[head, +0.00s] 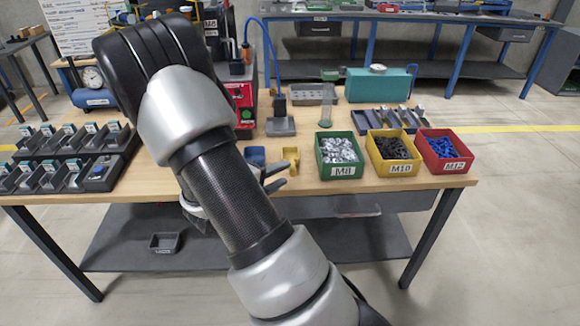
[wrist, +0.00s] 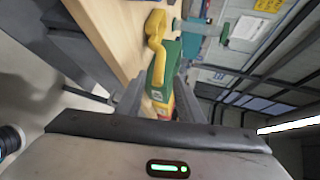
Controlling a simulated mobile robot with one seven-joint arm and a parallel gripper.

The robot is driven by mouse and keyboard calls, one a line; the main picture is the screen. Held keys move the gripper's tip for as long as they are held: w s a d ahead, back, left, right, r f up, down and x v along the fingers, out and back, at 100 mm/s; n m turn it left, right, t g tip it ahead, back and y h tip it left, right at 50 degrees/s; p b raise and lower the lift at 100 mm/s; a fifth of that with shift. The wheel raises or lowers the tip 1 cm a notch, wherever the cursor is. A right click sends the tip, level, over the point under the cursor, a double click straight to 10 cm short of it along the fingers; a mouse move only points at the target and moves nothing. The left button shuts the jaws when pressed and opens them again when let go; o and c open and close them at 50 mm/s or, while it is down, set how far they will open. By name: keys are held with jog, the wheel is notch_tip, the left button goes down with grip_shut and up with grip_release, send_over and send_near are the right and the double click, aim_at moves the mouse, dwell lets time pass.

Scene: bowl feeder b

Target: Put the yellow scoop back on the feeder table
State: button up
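The yellow scoop (head: 291,156) appears to sit on the wooden feeder table (head: 310,185), near its front edge and left of the green bin. My arm hides part of the table left of the scoop.
A green bin (head: 339,174), a yellow bin (head: 394,172) and a red bin (head: 446,169) stand right of the scoop. A blue object (head: 256,155) is close on its left, beside my arm. Dark trays (head: 60,170) fill the table's left end.

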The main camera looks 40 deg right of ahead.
jog(key=s+a+r+m+g+y+p, duration=0.1)
jog(key=s+a+r+m+g+y, duration=0.15)
jog(key=s+r+m, duration=0.6)
jog(key=s+a+r+m+g+y, duration=0.25)
jog(key=s+a+m, duration=0.2)
jog(key=m, duration=0.75)
jog(key=s+a+r+m+t+y, duration=0.3)
jog(key=a+r+m+y, duration=0.1)
jog(key=a+m, duration=0.3)
jog(key=s+a+r+m+t+y, duration=0.2)
jog(key=a+r+m, duration=0.4)
jog(key=m, duration=0.6)
jog(key=s+a+y, duration=0.1)
jog(key=y, duration=0.1)
jog(key=shift+s+a+r+t+y, duration=0.2)
jog(key=shift+r+t+y, duration=0.1)
jog(key=shift+t+y, duration=0.1)
